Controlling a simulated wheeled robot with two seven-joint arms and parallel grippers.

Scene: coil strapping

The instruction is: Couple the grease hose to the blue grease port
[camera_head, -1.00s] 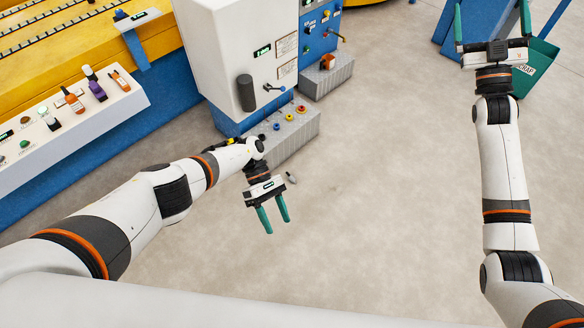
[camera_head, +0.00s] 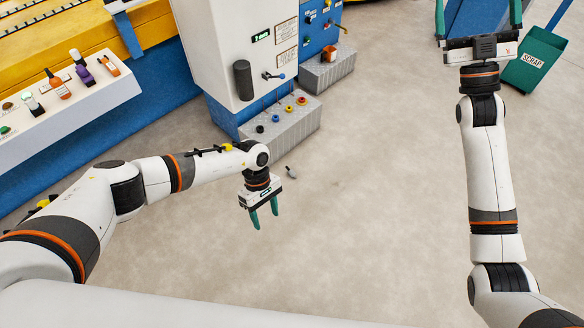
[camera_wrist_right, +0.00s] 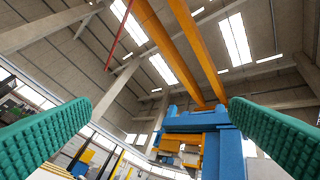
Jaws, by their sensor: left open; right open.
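The blue port (camera_head: 275,118) is one of several coloured ring ports on top of a low grey ribbed block (camera_head: 290,128) at the foot of the white cabinet. My left gripper (camera_head: 265,218) is open and empty, fingers pointing down, in front of the block and apart from it. A small grey piece (camera_head: 291,171) shows just beyond that gripper; I cannot tell whether it is the hose's end. No hose can be made out clearly. My right gripper (camera_head: 478,18) is open and raised at the top right. In the right wrist view its fingers (camera_wrist_right: 160,115) are wide apart with nothing between them.
The white cabinet (camera_head: 232,45) has a lever with a blue knob (camera_head: 281,76). A second ribbed block (camera_head: 322,72) with an orange cup (camera_head: 329,57) stands behind. A white control panel (camera_head: 75,100) is at left, a green scrap bin (camera_head: 533,62) at right. The middle floor is clear.

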